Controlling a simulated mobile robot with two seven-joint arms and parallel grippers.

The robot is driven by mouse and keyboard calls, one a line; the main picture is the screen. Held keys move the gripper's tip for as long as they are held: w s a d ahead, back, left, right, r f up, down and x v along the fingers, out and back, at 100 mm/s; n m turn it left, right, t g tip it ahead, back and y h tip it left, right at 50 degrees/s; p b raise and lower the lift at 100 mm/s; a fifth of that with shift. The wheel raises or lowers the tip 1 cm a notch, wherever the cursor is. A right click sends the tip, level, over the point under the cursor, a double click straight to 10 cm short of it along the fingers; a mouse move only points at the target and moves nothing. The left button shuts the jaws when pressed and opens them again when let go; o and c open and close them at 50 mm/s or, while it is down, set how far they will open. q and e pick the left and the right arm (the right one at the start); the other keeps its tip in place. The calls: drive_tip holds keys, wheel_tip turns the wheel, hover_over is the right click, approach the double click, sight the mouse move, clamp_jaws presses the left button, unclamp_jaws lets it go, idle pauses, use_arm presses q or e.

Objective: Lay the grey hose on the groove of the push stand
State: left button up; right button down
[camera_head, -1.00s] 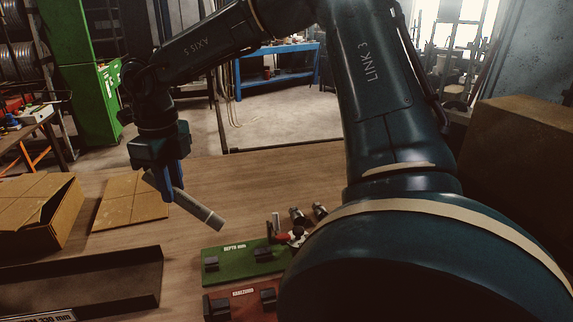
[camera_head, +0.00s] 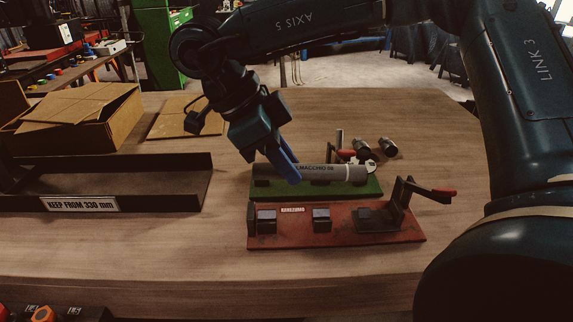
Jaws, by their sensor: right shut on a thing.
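The grey hose (camera_head: 335,173) lies level along the green stand (camera_head: 375,189), in line with its length. My right gripper (camera_head: 288,172) comes down from the upper left and has its blue fingers shut on the hose near its left part. The hose hides most of the green stand's blocks, so I cannot tell whether it rests in a groove or hovers just above. The red stand (camera_head: 335,239) is in front, with empty dark blocks and a red-handled clamp (camera_head: 425,190) at its right. Which stand is the push stand is not readable. My left gripper is not in view.
Metal fittings (camera_head: 362,147) lie behind the green stand's right end. A dark tray (camera_head: 185,187) labelled "KEEP FROM 330 mm" stands at left, with an open cardboard box (camera_head: 115,125) behind it. The wooden table (camera_head: 440,125) is clear at the back right.

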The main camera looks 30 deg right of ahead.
drive_tip(key=shift+f+b, duration=1)
drive_tip(key=shift+f, duration=0.7)
wheel_tip(320, 180, down, 4)
drive_tip(key=shift+r+b, duration=0.2)
drive_tip(key=shift+b, duration=0.95)
drive_tip(key=shift+f+b, duration=0.35)
drive_tip(key=shift+b, duration=0.1)
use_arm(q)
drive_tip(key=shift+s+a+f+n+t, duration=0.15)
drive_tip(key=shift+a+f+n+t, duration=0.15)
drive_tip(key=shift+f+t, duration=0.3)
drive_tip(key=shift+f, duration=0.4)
use_arm(e)
drive_tip(key=shift+r, duration=0.15)
use_arm(q)
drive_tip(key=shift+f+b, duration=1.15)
drive_tip(key=shift+b, duration=0.2)
use_arm(e)
drive_tip(key=shift+f, duration=0.55)
drive_tip(key=c, duration=1.2)
unclamp_jaws()
